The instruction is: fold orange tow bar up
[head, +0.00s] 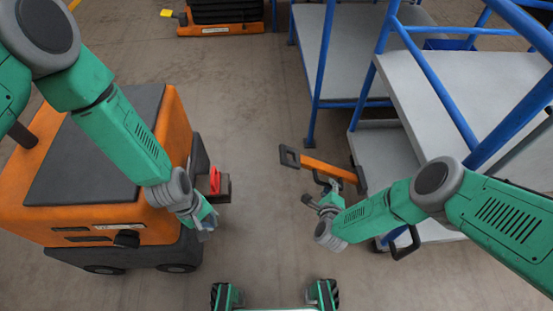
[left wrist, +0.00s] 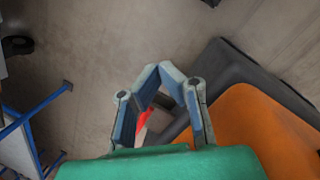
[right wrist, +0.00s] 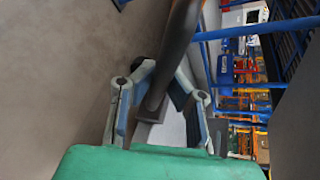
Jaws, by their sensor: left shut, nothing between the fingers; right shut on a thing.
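The orange tow bar (head: 330,169) with dark end pieces is in the middle of the head view, beside the grey cart's lower shelf, raised and slanting. My right gripper (head: 331,186) is at the bar's lower right part, shut on it. In the right wrist view a dark part of the bar (right wrist: 180,38) passes between the fingers; its orange part cannot be made out there. My left gripper (head: 208,226) hangs beside the orange tugger (head: 180,125), apart from the bar. In the left wrist view its fingertips (left wrist: 159,72) meet with nothing between them.
A red piece (head: 214,180) sits on the tugger's dark hitch (head: 224,188), close to my left gripper. The grey cart (head: 455,95) with blue rails stands on the right, near my right arm. Another orange vehicle (head: 225,28) is at the back. The floor between is clear.

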